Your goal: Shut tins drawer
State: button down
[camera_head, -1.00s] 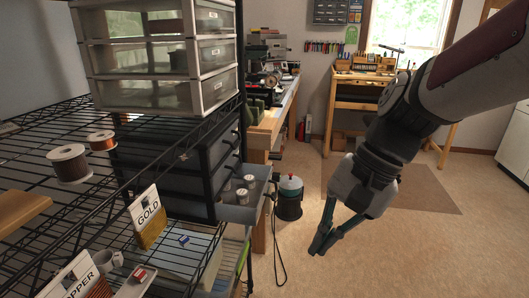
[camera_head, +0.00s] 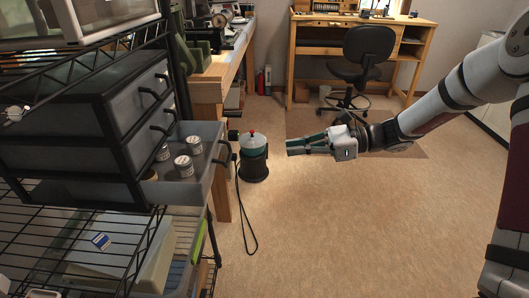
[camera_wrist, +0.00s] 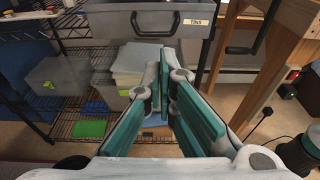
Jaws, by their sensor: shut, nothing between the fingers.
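The tins drawer (camera_head: 192,168) is the bottom drawer of a dark-framed drawer unit (camera_head: 118,120) on the wire shelf. It is pulled out, with several small tins (camera_head: 184,165) standing inside. In the wrist view its grey front (camera_wrist: 150,22) bears a TINS label and a dark handle, at the top of the picture. My gripper (camera_head: 290,147) is shut and empty. In the head view it is to the right of the open drawer, apart from it, and points left. In the wrist view the fingertips (camera_wrist: 165,70) show below the drawer front.
A wooden workbench (camera_head: 215,80) is behind the drawer unit. A black chair (camera_head: 360,60) stands at a desk at the back. The floor in front is clear.

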jog(key=a+f+b, duration=0.2)
jog(key=a+b, duration=0.1)
jog(key=a, duration=1)
jog(key=shift+w+a+f, duration=0.2)
jog(key=shift+a+f, duration=0.05)
jog(key=shift+f, duration=0.1)
jog(key=shift+a, duration=0.1)
jog(key=a+p, duration=0.1)
jog(key=a, duration=1.2)
jog(key=shift+w, duration=0.2)
jog(key=shift+r, duration=0.1)
